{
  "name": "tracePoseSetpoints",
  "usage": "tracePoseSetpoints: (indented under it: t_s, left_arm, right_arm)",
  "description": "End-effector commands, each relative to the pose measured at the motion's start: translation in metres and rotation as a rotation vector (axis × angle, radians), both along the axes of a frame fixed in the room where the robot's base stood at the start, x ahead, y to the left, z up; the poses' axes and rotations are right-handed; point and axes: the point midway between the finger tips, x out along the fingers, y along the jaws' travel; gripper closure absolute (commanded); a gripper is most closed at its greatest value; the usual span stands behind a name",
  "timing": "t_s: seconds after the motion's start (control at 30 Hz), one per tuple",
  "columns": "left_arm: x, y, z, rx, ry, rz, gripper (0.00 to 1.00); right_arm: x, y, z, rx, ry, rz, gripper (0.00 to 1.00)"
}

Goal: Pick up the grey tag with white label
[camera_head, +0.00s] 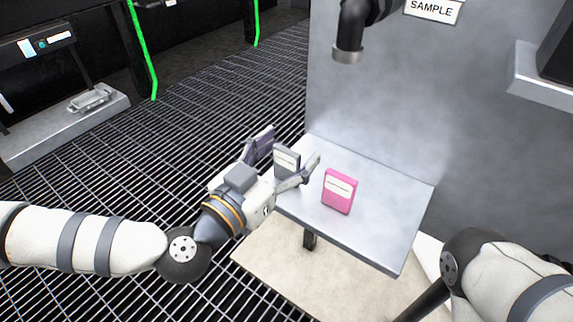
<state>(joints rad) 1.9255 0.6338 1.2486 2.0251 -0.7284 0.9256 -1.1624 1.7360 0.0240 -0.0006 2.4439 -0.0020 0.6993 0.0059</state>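The grey tag (287,161) with a white label stands upright at the left end of the grey shelf (385,235). My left gripper (287,157) reaches in from the left with its fingers spread, one on each side of the grey tag. A gap seems to show between the tag and the fingers; contact cannot be made out. The tag's lower part is partly hidden by the gripper. My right arm shows at the lower right, but its gripper is out of view.
A pink tag (340,191) with a white label stands upright on the shelf, right of the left gripper. A grey wall panel (400,130) rises behind the shelf, with a dark pipe (351,35) and a SAMPLE sign (433,10) above. The shelf's right part is clear.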

Motion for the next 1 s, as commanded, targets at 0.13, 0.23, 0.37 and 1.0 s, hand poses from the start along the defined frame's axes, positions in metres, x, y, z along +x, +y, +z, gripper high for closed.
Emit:
tracePoseSetpoints:
  t_s: [0.13, 0.23, 0.37, 1.0]
  left_arm:
    - [0.0, 0.0, 0.0, 0.0, 0.0, 0.0, 0.65]
    - [0.0, 0.0, 0.0, 0.0, 0.0, 0.0, 0.82]
    - [0.0, 0.0, 0.0, 0.0, 0.0, 0.0, 0.82]
    - [-0.062, 0.016, 0.105, 0.0, -0.004, -0.005, 0.82]
  right_arm:
    - [0.0, 0.0, 0.0, 0.0, 0.0, 0.0, 1.0]
    - [0.0, 0.0, 0.0, 0.0, 0.0, 0.0, 1.0]
    - [0.0, 0.0, 0.0, 0.0, 0.0, 0.0, 1.0]
    - [0.014, -0.002, 0.042, -0.004, -0.058, -0.002, 1.0]
